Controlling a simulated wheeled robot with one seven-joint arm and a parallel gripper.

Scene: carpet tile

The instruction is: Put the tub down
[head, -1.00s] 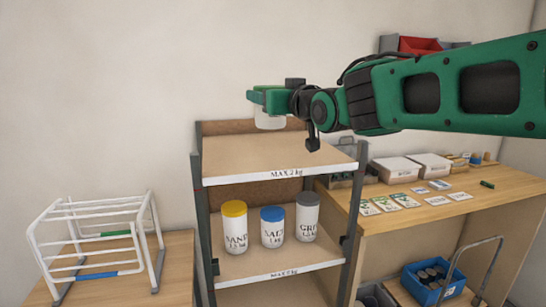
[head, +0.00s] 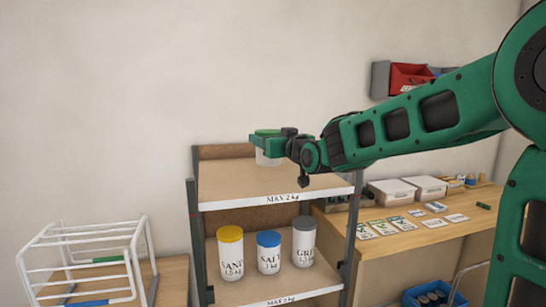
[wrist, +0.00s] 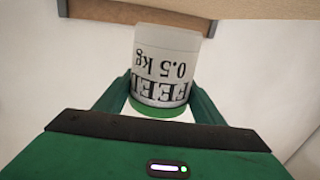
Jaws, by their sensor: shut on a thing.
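My gripper (head: 265,141) is shut on a translucent white tub (head: 268,157) with a green lid, over the top shelf (head: 270,185) of the rack. In the wrist view the tub (wrist: 168,65) reads "FEED 0.5 kg", upside down in the picture, between the two green fingers. In the head view the tub looks upright. I cannot tell whether its bottom touches the shelf. The top shelf, marked "MAX 2 kg", shows no other thing on it.
The lower shelf holds a yellow-lidded sand tub (head: 231,254), a blue-lidded salt tub (head: 269,253) and a grey-lidded tub (head: 304,243). A white wire rack (head: 90,255) stands left. A workbench (head: 400,235) with boxes and packets is at right.

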